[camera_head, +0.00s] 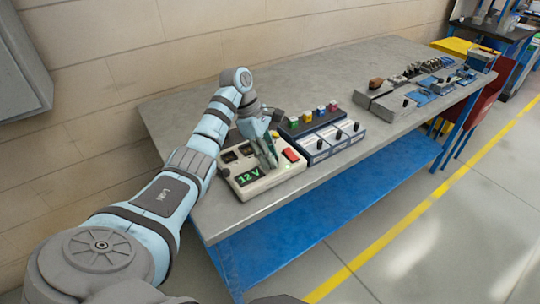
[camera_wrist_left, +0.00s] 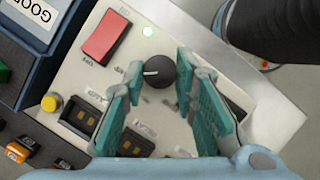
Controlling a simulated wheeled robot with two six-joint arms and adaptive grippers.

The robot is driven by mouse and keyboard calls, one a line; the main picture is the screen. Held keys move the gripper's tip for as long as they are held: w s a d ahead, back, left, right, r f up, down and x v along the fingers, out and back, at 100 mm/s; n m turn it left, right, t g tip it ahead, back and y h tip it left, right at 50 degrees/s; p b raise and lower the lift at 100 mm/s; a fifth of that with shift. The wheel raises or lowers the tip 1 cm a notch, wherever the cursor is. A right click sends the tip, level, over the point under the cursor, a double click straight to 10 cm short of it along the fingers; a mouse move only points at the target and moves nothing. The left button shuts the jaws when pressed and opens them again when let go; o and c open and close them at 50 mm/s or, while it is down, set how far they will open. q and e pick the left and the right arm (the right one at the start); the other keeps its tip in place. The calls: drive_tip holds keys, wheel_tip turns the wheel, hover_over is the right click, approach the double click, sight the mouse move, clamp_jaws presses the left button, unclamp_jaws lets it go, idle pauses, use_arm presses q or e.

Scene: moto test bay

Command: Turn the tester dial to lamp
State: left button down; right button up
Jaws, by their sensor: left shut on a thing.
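The cream tester box (camera_head: 262,186) stands near the front left of the grey bench, with a lit green "12 V" display (camera_head: 248,176). Its round black dial (camera_wrist_left: 157,71) shows in the left wrist view, with a white pointer line aimed to the left of that picture. My left gripper (camera_head: 268,166) reaches down onto the tester. Its teal fingers (camera_wrist_left: 159,76) are shut on the dial, one tip on each side. The dial's position labels cannot be read. My right gripper is not in view.
A yellow button (camera_wrist_left: 49,103) and dark sockets are on the panel. A blue-grey module with knobs (camera_head: 335,138) stands right of the tester. Bare bench top lies behind.

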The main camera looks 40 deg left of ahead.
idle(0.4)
use_arm(q)
drive_tip(key=c, duration=1.3)
unclamp_jaws()
drive_tip(key=shift+r, duration=0.25)
drive_tip(key=s+a, duration=0.1)
drive_tip(key=a, duration=0.2)
drive_tip(key=s+a, duration=0.1)
drive_tip(key=a, duration=0.3)
drive_tip(key=s+a, duration=0.1)
drive_tip(key=a, duration=0.3)
drive_tip(key=shift+s+r, duration=0.25)
drive_tip(key=shift+r, duration=0.1)
drive_tip(key=shift+s+a, duration=0.2)
drive_tip(key=shift+a, duration=0.2)
